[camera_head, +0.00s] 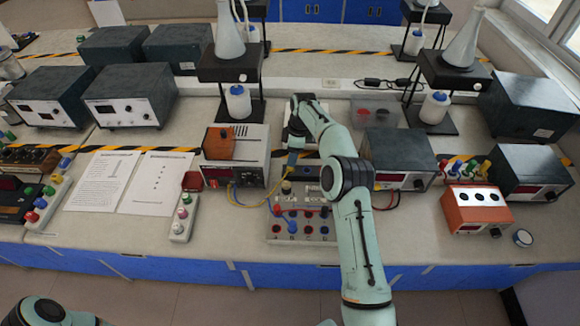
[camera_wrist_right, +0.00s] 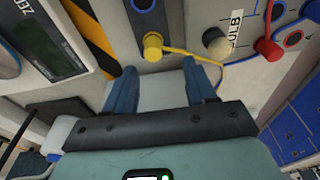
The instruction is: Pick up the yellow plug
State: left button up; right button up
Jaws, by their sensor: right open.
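The yellow plug (camera_wrist_right: 152,46) stands on a grey board in the right wrist view, with a yellow wire running from it to the right. My right gripper (camera_wrist_right: 158,68) is open, its two blue fingers apart. The plug shows just beyond the fingertips, roughly between them and slightly left of centre, with nothing held. In the head view my right gripper (camera_head: 291,160) points down at the back of the board (camera_head: 273,236), and my arm covers part of it. My left gripper is out of the picture; only part of my left arm shows at the bottom left.
A meter with an orange block (camera_head: 230,141) is left of my gripper, and a dark box (camera_head: 400,155) is right of my arm. Clear bench lies at the front left.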

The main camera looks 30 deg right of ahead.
jog(key=shift+w+a+f, duration=0.1)
jog(key=shift+w+f, duration=0.1)
jog(key=shift+f, duration=0.7)
jog(key=f, duration=0.3)
jog(key=w+f, duration=0.1)
jog(key=f, duration=0.1)
jog(key=shift+f, duration=0.15)
jog(key=shift+s, duration=0.15)
grip_shut()
